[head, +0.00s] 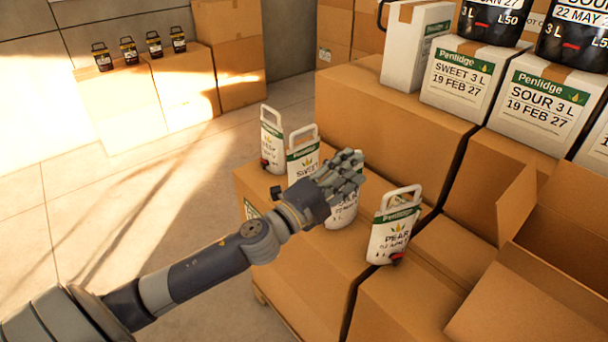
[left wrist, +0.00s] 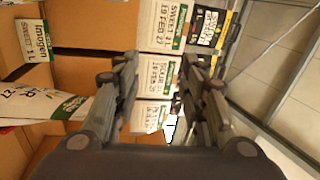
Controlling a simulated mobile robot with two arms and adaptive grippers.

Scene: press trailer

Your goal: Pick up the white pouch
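Several white pouches with carry handles and green labels stand on cardboard boxes in the head view. One white pouch (head: 272,140) is at the back left, and one marked SWEET (head: 302,160) is beside it. Another white pouch (head: 343,212) is partly hidden under my left gripper (head: 347,172). The pouch marked PEAR (head: 394,232) stands apart to the right, with a dark spout low down. In the left wrist view my left gripper (left wrist: 154,75) has its fingers spread, with nothing clearly held between them. My right gripper is not in view.
Large cardboard boxes carry white Penlidge cartons (head: 537,103) and black pouches (head: 492,20) at the upper right. An open box (head: 540,290) with raised flaps is at the lower right. Small black pouches (head: 128,50) stand on boxes at the back left. Clear floor (head: 120,220) lies left.

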